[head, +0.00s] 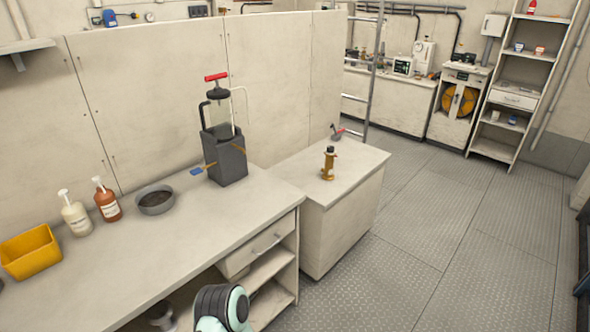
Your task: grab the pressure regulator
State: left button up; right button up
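A small upright brass-coloured fitting with a dark top (329,163), which looks like the pressure regulator, stands on the lower cabinet top (350,160) right of the long workbench. Nothing is touching it. A rounded black and mint part of one of my arms shows at the bottom edge, in front of the workbench. Neither gripper is in view.
The workbench (150,240) holds a grey pump with a red handle (225,155), a dark bowl (155,200), two bottles (107,200) and a yellow bin (30,252). A red-handled tool (338,132) lies behind the fitting. The floor (440,240) to the right is clear.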

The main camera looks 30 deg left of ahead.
aim_at(328, 175)
jog(key=i+u, duration=0.25)
jog(key=i, duration=0.2)
jog(key=i+l+u, duration=0.25)
jog(key=i, duration=0.15)
jog(key=i+l+u, duration=0.25)
jog(key=i, duration=0.2)
jog(key=i+l, duration=0.2)
jog(key=i, duration=0.2)
jog(key=i+l, duration=0.2)
jog(key=i, duration=0.2)
jog(key=i+l+u, duration=0.1)
jog(key=i, duration=0.25)
jog(key=l, duration=0.1)
